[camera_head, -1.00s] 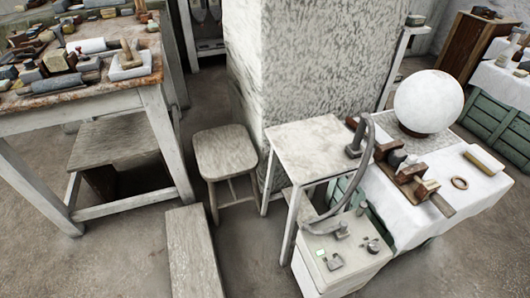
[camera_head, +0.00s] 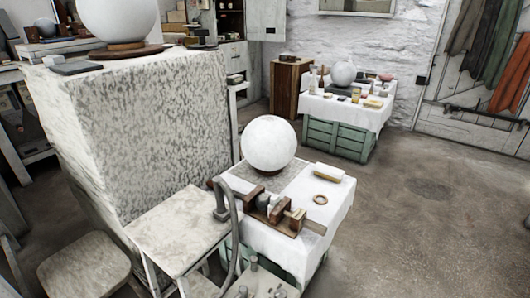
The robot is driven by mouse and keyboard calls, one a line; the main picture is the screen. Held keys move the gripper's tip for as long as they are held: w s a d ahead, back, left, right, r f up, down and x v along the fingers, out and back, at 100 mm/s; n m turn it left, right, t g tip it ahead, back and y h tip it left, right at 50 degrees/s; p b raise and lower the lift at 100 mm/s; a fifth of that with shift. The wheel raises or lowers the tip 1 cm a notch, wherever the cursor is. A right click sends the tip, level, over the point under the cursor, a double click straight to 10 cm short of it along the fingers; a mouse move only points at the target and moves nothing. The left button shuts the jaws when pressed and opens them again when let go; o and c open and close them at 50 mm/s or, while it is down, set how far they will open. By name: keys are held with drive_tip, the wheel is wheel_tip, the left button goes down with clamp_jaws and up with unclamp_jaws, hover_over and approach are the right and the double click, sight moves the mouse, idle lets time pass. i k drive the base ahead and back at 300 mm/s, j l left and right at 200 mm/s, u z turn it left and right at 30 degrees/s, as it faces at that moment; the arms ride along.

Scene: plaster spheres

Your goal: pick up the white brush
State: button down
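A brush-like block (camera_head: 330,172), white on top with a yellowish-tan lower edge, lies on the white cloth of the near table (camera_head: 338,209). It is right of the large white plaster sphere (camera_head: 268,144) and behind a tan ring (camera_head: 320,199). It looks like the white brush, but it is small in the view. Nothing covers it. My gripper is not in view.
A wooden rack of tools (camera_head: 268,205) lies along the cloth's front left. A grey side table (camera_head: 178,226) and a stool (camera_head: 84,268) stand to the left, beside a rough plaster block (camera_head: 160,120). A second cloth-covered table (camera_head: 322,107) stands farther back. Open floor (camera_head: 420,220) lies right.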

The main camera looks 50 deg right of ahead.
sight(336, 174)
drive_tip(key=z, duration=1.3)
